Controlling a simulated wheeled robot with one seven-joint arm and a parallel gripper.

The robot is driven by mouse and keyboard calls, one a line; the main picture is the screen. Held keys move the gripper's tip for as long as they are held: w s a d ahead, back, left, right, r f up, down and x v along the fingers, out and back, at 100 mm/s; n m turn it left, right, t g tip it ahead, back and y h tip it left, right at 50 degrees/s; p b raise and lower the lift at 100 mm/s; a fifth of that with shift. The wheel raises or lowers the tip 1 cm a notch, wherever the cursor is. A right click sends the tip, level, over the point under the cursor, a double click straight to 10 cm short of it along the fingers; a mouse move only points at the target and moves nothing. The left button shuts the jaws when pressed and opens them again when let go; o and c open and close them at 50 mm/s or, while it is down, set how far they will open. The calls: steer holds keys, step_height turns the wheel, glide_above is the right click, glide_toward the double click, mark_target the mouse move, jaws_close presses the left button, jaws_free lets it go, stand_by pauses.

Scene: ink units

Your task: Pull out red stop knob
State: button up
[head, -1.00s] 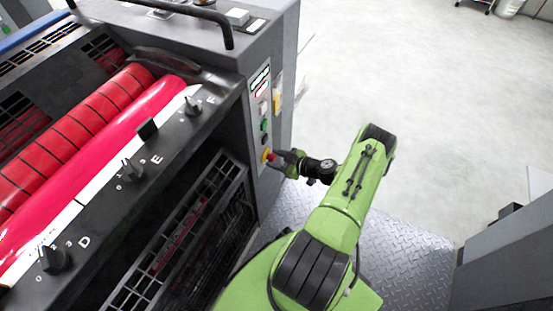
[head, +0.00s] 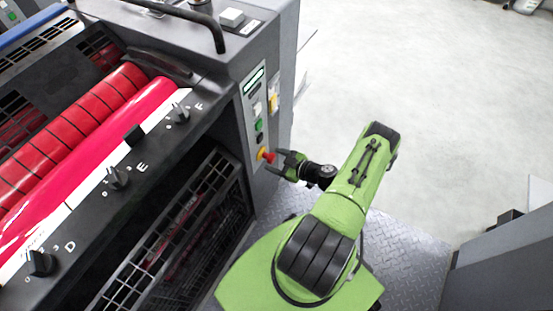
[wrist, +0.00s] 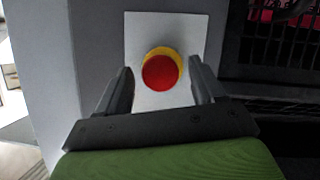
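The red stop knob (wrist: 160,73) sits on a yellow collar on a pale plate (wrist: 190,28) in the wrist view. In the head view the knob (head: 270,157) is low on the grey control strip at the machine's end. My gripper (wrist: 160,80) is open, with one finger on each side of the knob's lower part.
Above the knob on the strip are a green button (head: 258,126) and other small controls. Left is the press with red rollers (head: 80,118) and an open black grille (head: 165,235). Metal tread plate (head: 415,250) and pale floor lie to the right, with a grey cabinet (head: 505,260) at lower right.

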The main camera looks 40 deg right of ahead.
steer(key=p+v, duration=0.4)
steer(key=v, duration=1.1)
steer(key=shift+s+d, duration=0.15)
steer(key=shift+s, duration=0.15)
steer(key=shift+r, duration=0.15)
steer(key=w+a+r+g+p, duration=0.2)
steer(key=w+a+r+g, duration=0.15)
steer(key=r, duration=0.65)
steer(key=w+a+r+n+g+y+p, duration=0.1)
steer(key=w+a+r+g+p, duration=0.2)
steer(key=r, duration=0.7)
steer(key=w+a+r+g+p, duration=0.1)
steer(key=w+a+r+g, duration=0.25)
steer(key=r, duration=0.65)
steer(key=s+a+r+m+h+p, duration=0.2)
steer(key=s+a+r+h, duration=0.1)
steer(key=a+r, duration=0.8)
steer(key=s+a+r+m+t+h+p, duration=0.1)
steer(key=s+a+r+m+t+p, duration=0.1)
steer(key=s+r, duration=0.7)
steer(key=s+a+m, duration=0.1)
steer(key=m, duration=0.1)
steer(key=shift+s+a+r+m+p, duration=0.2)
steer(key=shift+s+a+m+p, duration=0.05)
steer(key=shift+s+m+p, duration=0.05)
